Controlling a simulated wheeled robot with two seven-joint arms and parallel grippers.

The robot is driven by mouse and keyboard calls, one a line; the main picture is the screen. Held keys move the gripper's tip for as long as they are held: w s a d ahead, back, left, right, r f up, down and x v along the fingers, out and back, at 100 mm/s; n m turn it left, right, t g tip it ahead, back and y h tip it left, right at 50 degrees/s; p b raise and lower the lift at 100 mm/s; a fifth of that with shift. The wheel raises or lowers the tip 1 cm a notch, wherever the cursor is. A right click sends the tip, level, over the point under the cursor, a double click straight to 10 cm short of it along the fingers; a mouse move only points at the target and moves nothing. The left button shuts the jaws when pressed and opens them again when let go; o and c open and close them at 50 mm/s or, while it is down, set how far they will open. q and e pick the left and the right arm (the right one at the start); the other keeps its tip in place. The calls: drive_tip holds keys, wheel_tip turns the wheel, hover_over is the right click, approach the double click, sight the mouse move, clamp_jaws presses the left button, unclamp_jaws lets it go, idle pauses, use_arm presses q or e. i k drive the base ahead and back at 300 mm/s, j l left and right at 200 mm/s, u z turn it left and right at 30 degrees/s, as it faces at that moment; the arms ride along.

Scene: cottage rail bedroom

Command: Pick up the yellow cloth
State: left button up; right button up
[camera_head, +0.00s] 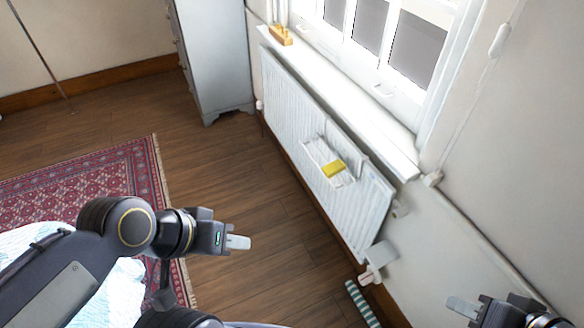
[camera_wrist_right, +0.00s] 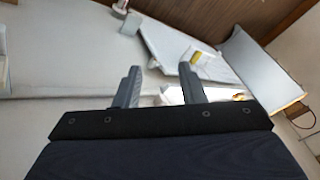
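The yellow cloth (camera_head: 334,169) lies on a small white rack (camera_head: 318,155) hung on the front of the white radiator (camera_head: 290,100) under the window. In the right wrist view a small yellow patch (camera_wrist_right: 196,57) at the radiator appears to be the cloth, beyond the fingers. My right gripper (camera_head: 462,307) is at the lower right, near the wall and well away from the cloth. Its two fingers stand apart with nothing between them in the right wrist view (camera_wrist_right: 160,78). My left gripper (camera_head: 240,242) is over the floor, left of the radiator and apart from the cloth; its finger gap is not clear.
The windowsill (camera_head: 340,95) juts out above the radiator, with a wooden object (camera_head: 281,36) at its far end. A grey cabinet (camera_head: 213,60) stands beyond. A striped roll (camera_head: 361,302) lies by the wall. The wooden floor (camera_head: 255,180) before the radiator is clear.

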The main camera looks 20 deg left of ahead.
sight(331, 170)
drive_tip(key=l+u, duration=0.35)
drive_tip(key=l, duration=0.15)
drive_tip(key=k+l+u, duration=0.1)
drive_tip(key=l+u, duration=0.3)
drive_tip(key=i+l, duration=0.1)
drive_tip(key=i, duration=0.15)
drive_tip(key=k, duration=0.35)
drive_tip(key=i+j+z, duration=0.15)
drive_tip(key=i+j, duration=0.3)
drive_tip(key=i+j+z, duration=0.15)
drive_tip(key=i+j, duration=0.3)
drive_tip(key=i+j+z, duration=0.2)
drive_tip(key=i+j, duration=0.25)
drive_tip(key=i+j+z, duration=0.15)
drive_tip(key=i+j, duration=0.25)
drive_tip(key=j, duration=0.3)
